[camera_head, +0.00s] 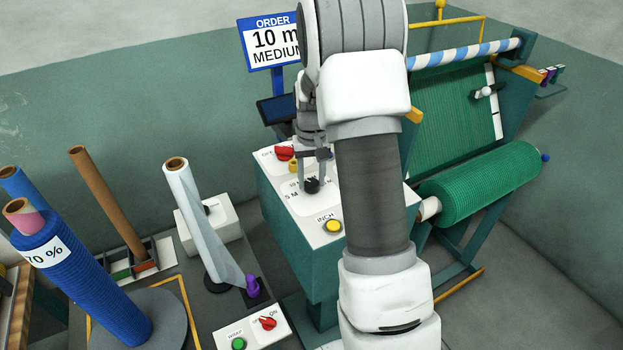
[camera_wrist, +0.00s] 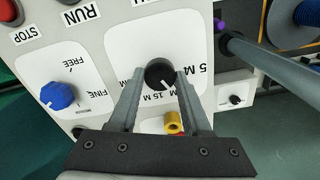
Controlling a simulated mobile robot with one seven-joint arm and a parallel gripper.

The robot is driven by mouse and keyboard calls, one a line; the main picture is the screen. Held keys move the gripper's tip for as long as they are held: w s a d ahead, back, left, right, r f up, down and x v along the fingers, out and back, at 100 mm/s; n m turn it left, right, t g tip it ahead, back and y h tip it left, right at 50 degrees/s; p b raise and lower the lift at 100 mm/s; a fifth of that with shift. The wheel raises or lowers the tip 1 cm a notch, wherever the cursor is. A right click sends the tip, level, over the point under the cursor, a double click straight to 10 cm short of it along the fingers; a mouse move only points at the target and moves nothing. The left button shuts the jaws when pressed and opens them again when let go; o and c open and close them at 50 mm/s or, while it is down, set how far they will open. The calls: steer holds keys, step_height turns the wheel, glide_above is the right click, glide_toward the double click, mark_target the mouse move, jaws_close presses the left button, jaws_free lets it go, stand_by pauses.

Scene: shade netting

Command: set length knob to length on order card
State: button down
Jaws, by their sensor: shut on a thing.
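The order card (camera_head: 270,42) is a blue-framed sign at the top. It reads "ORDER", "10 m" and "MEDIUM", with its right side hidden behind my arm. The length knob (camera_wrist: 160,72) is round and black, on a white panel; it also shows in the head view (camera_head: 312,187). My gripper (camera_wrist: 159,80) is shut on the knob, one finger on each side. The knob's white pointer line points to the lower right in the wrist view. "5 M" stands to its right and "15 M" below it; a finger partly covers the labels between.
A blue knob (camera_wrist: 58,95) marked FINE and FREE sits left of the length knob. A yellow part (camera_wrist: 173,122) is close below the fingers. A green net roll (camera_head: 485,185) is right.

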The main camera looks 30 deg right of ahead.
mark_target(312, 182)
stand_by(0.3)
steer(key=shift+c, duration=1.8)
jaws_free()
steer(key=shift+r, duration=0.1)
step_height(312, 182, up, 17)
steer(key=shift+r, duration=0.15)
